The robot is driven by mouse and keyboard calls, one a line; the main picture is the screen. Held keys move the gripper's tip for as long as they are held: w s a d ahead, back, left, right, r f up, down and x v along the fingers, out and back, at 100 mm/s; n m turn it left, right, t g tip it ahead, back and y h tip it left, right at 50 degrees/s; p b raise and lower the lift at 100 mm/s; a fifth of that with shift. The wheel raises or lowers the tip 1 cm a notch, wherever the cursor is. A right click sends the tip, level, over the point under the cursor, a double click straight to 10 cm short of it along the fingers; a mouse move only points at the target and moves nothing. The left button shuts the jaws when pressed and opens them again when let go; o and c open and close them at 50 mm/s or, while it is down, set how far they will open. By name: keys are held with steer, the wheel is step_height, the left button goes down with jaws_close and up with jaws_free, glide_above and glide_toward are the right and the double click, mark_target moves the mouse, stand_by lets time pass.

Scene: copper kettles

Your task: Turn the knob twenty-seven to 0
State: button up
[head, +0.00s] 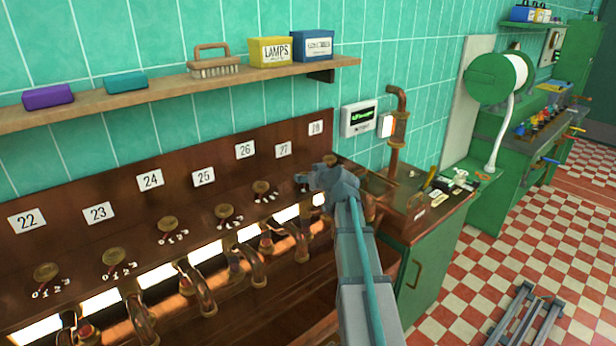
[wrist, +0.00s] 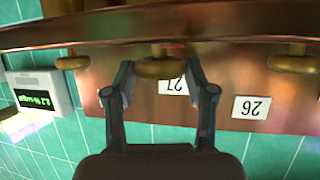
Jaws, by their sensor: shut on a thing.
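Knob twenty-seven (wrist: 160,66) is a round brass knob on the copper panel, below the plate marked 27 (head: 283,149). The plate also shows upside down in the wrist view (wrist: 172,84). My gripper (wrist: 163,82) has one finger on each side of this knob and is shut on it. In the head view my gripper (head: 314,178) covers the knob, so its pointer and most of its dial numbers are hidden. I cannot tell which number it points at.
Knob twenty-six (head: 262,187) sits close by on the left; another brass knob (wrist: 72,62) is on the other side. Bent copper pipes (head: 228,252) run below the knobs. A shelf (head: 160,94) hangs above. A green cabinet (head: 432,262) stands to the right.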

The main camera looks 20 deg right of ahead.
steer(key=o, duration=1.2)
steer(key=shift+c, duration=0.2)
steer(key=v, duration=1.2)
steer(key=shift+f, duration=0.1)
